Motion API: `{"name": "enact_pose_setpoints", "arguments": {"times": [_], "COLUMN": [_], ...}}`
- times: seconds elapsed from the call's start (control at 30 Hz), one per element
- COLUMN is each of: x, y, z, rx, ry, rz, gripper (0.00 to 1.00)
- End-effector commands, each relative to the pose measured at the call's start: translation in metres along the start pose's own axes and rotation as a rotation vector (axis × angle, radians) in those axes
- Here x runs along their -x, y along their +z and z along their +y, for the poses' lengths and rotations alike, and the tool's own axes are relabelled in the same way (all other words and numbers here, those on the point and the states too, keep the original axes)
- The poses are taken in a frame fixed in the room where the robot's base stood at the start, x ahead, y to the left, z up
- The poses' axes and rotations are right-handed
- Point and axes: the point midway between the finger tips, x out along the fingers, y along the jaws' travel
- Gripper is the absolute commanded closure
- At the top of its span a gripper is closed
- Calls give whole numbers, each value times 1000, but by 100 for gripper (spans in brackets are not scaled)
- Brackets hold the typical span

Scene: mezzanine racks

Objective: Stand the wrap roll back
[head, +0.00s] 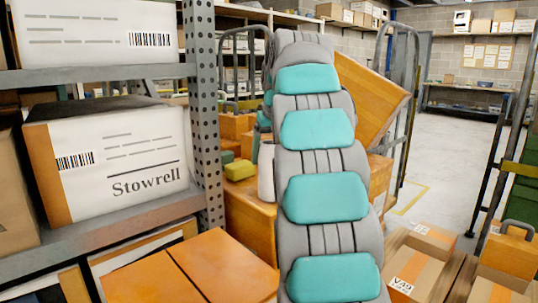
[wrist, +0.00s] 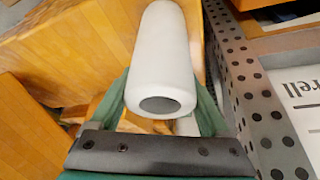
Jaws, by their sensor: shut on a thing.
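The white wrap roll (wrist: 160,55) lies between the two green fingers of my gripper (wrist: 164,102) in the wrist view. The gripper is shut on it, and the roll's near end, with its dark core, faces the camera. In the head view the roll (head: 266,172) shows as an upright white strip in front of orange-brown boxes, partly hidden behind my grey and teal arm. I cannot tell whether the roll's lower end touches anything.
A grey shelf rack (head: 208,120) with a Stowrell box (head: 118,165) stands close on the left. Orange-brown boxes (head: 250,215) surround the roll. A tilted box (head: 368,100) and cage rails (head: 400,130) stand right; clear floor (head: 450,155) lies beyond.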

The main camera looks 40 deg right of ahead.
Motion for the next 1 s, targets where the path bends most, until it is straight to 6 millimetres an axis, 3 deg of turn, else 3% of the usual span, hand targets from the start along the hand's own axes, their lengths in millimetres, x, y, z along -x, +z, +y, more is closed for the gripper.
{"name": "enact_pose_setpoints", "arguments": {"times": [0.37, 0.4, 0.53, 1.0], "x": [-3, -2, -2, 8], "y": [1, 1, 1, -2], "z": [0, 0, 0, 0], "rx": [1, 1, 1, 2], "ry": [0, 0, 0, 0], "rz": [1, 1, 1, 6], "gripper": [100, 17, 2, 0]}}
